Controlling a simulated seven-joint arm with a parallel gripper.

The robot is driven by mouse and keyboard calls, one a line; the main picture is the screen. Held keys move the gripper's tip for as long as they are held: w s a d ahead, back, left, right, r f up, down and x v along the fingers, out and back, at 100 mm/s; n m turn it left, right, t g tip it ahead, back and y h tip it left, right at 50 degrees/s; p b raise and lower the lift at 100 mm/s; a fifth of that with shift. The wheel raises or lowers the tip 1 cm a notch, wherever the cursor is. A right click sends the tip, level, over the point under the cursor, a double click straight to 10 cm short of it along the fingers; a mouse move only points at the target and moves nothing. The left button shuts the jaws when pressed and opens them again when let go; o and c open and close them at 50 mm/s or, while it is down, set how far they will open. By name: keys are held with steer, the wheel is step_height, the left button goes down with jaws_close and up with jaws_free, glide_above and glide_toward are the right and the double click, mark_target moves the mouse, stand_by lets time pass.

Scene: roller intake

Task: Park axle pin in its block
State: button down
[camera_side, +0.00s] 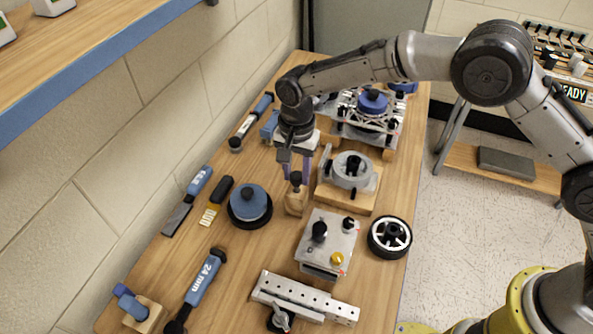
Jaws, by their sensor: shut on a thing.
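My gripper (296,178) points down over the middle of the bench, its two purple-tinted fingers closed around the dark knob of the axle pin (296,180). A small wooden block (296,204) stands right below the knob. The pin's lower part is not visible; I cannot tell how deep it sits in the block or whether the knob touches the top. The pin looks about upright.
A grey bearing housing on a wooden base (362,200) stands close to the right. A grey control box (327,245) is in front, a blue round-topped puck (249,205) to the left. A black wheel (389,238) lies near the bench's right edge. Hand tools line the left.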

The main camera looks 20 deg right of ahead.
steer(key=shift+f, duration=1.2)
steer(key=shift+c, duration=2.2)
jaws_free()
step_height(320, 180, up, 14)
